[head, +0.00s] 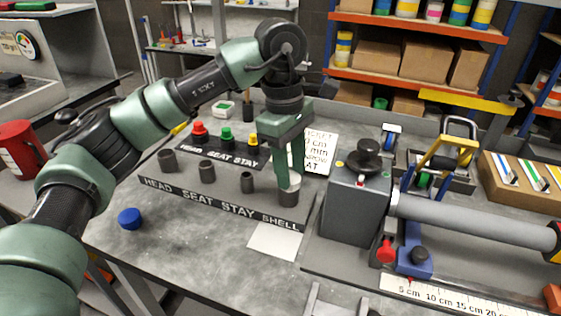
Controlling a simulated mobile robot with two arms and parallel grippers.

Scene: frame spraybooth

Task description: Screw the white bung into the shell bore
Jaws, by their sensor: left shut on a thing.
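My left gripper (290,178) points down at the right end of the front rack and is shut on the white bung (291,184). The bung sits at the mouth of the dark grey shell bore (289,199), the rightmost upright tube, above the SHELL label. The fingers cover part of the bung, and I cannot tell how deep it sits in the bore. My right gripper is not in view.
Tubes for head (167,161), seat (207,172) and stay (246,182) stand left on the front rack (216,203). Red (200,131), green (226,137) and yellow bungs stand behind. A blue cap (130,218) lies left; a grey block (352,212) stands close right.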

